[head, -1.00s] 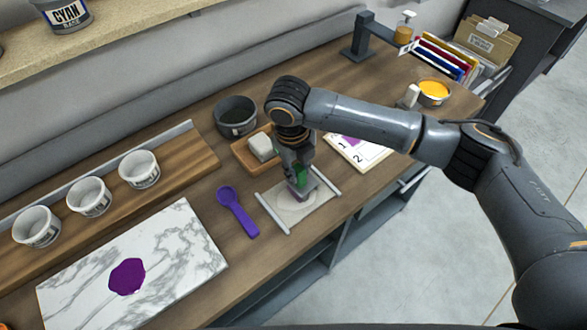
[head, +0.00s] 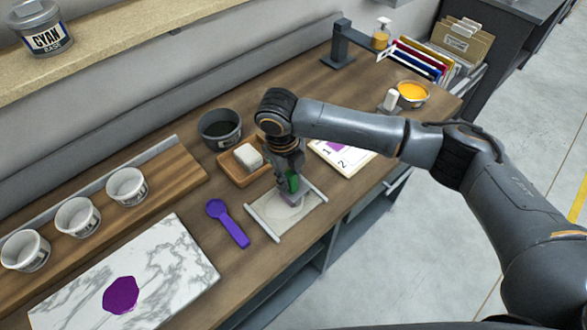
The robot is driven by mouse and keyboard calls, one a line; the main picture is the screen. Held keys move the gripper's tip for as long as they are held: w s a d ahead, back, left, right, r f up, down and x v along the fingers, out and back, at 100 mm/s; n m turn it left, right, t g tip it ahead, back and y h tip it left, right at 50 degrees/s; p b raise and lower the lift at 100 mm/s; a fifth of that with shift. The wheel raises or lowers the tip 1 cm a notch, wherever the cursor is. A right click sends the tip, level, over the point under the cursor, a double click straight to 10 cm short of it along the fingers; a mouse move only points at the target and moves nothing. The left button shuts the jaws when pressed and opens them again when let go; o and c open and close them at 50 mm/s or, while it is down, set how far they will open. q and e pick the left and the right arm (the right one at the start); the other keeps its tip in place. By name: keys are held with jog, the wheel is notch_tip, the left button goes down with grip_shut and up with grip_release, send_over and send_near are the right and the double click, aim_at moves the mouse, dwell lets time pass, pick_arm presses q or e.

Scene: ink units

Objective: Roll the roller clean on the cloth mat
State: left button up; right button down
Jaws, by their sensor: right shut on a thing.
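The cloth mat (head: 264,221) is a pale rectangle between two light rails near the table's front edge, with a faint greyish smear in its middle. My right gripper (head: 288,187) points down over the mat's far right part and is shut on the roller (head: 289,200). A green part shows between the fingers, and a small purplish part shows below at the mat. The gripper hides most of the roller, and I cannot tell whether it touches the cloth. My left gripper is not in view.
A purple spoon-shaped tool (head: 229,222) lies left of the mat. A marble slab (head: 180,255) carries a purple ink patch (head: 121,295). Behind the mat are a wooden tray (head: 232,172) with a white block and a dark pot (head: 219,129). A numbered card (head: 354,161) lies right.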

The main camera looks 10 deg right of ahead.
jog(key=shift+s+a+p, duration=1.1)
jog(key=shift+s+a, duration=0.55)
jog(key=shift+a, duration=0.4)
jog(key=shift+w+d+p, duration=0.25)
jog(key=shift+w+d, duration=0.4)
jog(key=shift+d, duration=0.2)
jog(key=shift+w+d+p, duration=0.2)
jog(key=shift+w+d, duration=0.45)
jog(key=shift+d, duration=0.15)
jog(key=shift+w+d, duration=0.45)
jog(key=shift+d, duration=0.15)
jog(key=shift+w+d, duration=0.4)
jog(key=shift+d, duration=0.2)
notch_tip(320, 180, up, 3)
jog(key=p, duration=0.3)
jog(key=shift+w+a, duration=0.1)
jog(key=shift+r, duration=1.45)
